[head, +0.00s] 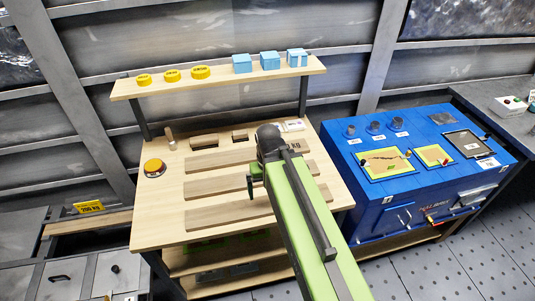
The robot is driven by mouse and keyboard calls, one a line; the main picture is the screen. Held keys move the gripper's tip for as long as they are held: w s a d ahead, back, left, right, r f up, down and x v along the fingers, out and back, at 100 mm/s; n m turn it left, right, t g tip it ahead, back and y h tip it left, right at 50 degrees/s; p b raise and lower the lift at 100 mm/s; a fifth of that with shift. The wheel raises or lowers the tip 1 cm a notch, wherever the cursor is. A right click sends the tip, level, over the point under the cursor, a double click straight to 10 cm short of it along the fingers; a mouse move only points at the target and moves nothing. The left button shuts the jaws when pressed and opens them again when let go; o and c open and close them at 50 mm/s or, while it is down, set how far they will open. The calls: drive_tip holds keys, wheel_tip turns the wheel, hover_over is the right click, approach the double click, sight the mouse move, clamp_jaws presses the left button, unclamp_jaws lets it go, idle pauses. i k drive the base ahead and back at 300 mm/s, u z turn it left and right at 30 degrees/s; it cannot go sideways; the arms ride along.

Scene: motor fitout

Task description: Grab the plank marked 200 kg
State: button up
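A yellow sign (88,207) that appears to read 200 KG stands at the far left. A long wooden plank (82,223) lies directly in front of it, over the grey cabinets. My gripper (253,184) is over the workbench, at the end of my green arm, well to the right of that plank and apart from it. The arm hides much of the gripper, and whether its fingers are open is unclear.
The wooden workbench (165,222) has an upper shelf (220,80) with yellow discs and blue boxes. A blue cabinet (365,220) with panels stands at the right. Grey cabinets (70,278) are at the lower left. Open floor (460,265) shows lower right.

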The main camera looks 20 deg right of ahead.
sight(201, 163)
drive_tip(key=u, duration=0.25)
drive_tip(key=k, duration=0.1)
drive_tip(key=u, duration=3.2)
drive_tip(key=k, duration=0.8)
drive_tip(key=z, duration=1.35)
drive_tip(key=i, duration=1)
drive_tip(key=u, duration=0.15)
